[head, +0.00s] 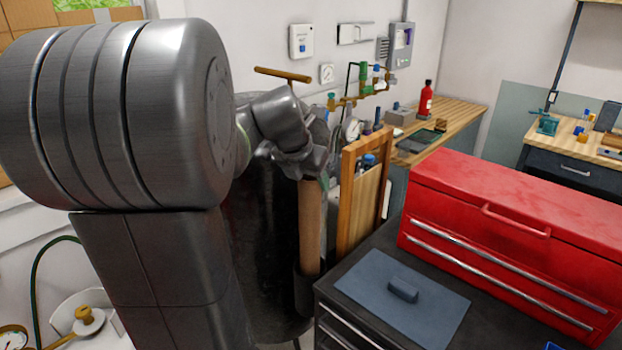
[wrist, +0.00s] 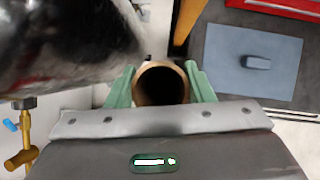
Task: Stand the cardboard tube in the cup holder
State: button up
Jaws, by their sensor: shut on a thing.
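The cardboard tube (head: 310,228) is a long brown tube, upright in the head view. My gripper (head: 307,172) is shut on it near its top end. In the wrist view the tube (wrist: 162,67) shows end-on as a round open mouth, between the green fingers of my gripper (wrist: 161,84). The cup holder (head: 304,294) looks like a dark cup on the side of a dark cylinder. The tube's lower end goes out of sight behind its rim and appears to be inside. Whether it touches the bottom is hidden.
The large dark cylinder (head: 262,240) stands directly left of the tube. A wooden frame (head: 347,205) is close on the right. A dark cabinet with a blue-grey mat (head: 378,312) and a red toolbox (head: 510,230) stand to the right. Brass valves (head: 347,98) are behind.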

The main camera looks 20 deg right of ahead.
jog(key=shift+f, duration=0.15)
jog(key=o, duration=1.3)
jog(key=shift+r, duration=0.25)
jog(key=v, duration=1.2)
jog(key=shift+s+f, duration=0.1)
